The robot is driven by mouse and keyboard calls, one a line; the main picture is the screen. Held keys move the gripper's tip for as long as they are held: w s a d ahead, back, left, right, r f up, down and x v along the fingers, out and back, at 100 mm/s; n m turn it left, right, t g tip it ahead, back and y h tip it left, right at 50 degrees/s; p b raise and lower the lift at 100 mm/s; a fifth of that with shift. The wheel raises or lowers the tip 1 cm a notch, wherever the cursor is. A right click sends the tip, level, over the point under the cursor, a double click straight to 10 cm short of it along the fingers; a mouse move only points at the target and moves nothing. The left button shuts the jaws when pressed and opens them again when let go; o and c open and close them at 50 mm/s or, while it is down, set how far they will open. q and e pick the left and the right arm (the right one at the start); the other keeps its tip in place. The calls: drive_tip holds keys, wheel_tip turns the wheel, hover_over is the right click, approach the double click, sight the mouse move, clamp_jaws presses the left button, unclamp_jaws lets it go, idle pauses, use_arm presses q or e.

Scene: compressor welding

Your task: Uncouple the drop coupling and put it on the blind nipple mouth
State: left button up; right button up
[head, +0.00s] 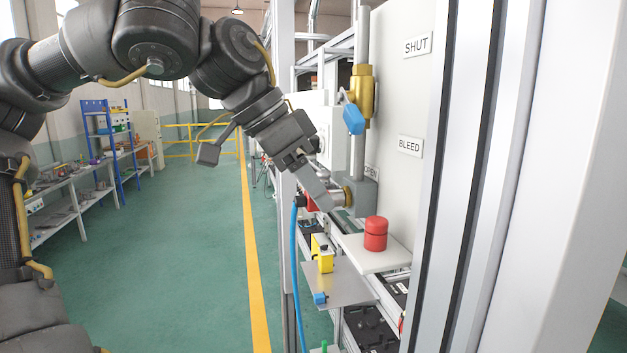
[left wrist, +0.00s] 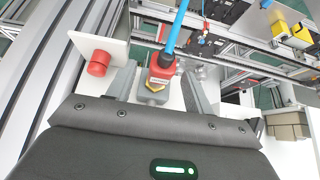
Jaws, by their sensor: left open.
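The drop coupling (left wrist: 161,66) is a red body with a blue hose (left wrist: 178,28) at its far end, in the left wrist view. My left gripper (left wrist: 158,74) is open, with one finger on each side of the coupling. Contact with the fingers cannot be told. In the head view my left gripper (head: 323,197) is in front of the grey valve block (head: 362,194) with its brass ring. A bit of the red coupling (head: 311,204) shows beside it, and the blue hose (head: 296,262) hangs down. I cannot clearly make out the blind nipple. My right gripper is out of view.
A red cylinder (head: 376,233) stands on a pale plate (head: 365,256) below the gripper. A yellow block (head: 322,253) stands on a lower metal plate. A brass valve with a blue handle (head: 353,119) is above. A large white post fills the right side.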

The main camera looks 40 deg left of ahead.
use_arm(q)
drive_tip(key=shift+d+f, duration=0.1)
drive_tip(key=shift+f, duration=0.05)
drive_tip(key=shift+c, duration=0.4)
clamp_jaws()
idle(0.4)
idle(0.6)
drive_tip(key=s+a, duration=0.3)
drive_tip(key=s, duration=0.2)
drive_tip(key=shift+a+b, duration=0.35)
drive_tip(key=shift+b, duration=0.1)
drive_tip(key=c, duration=0.6)
unclamp_jaws()
drive_tip(key=shift+w+d, duration=0.15)
drive_tip(key=shift+w, duration=0.05)
drive_tip(key=shift+c, duration=0.2)
clamp_jaws()
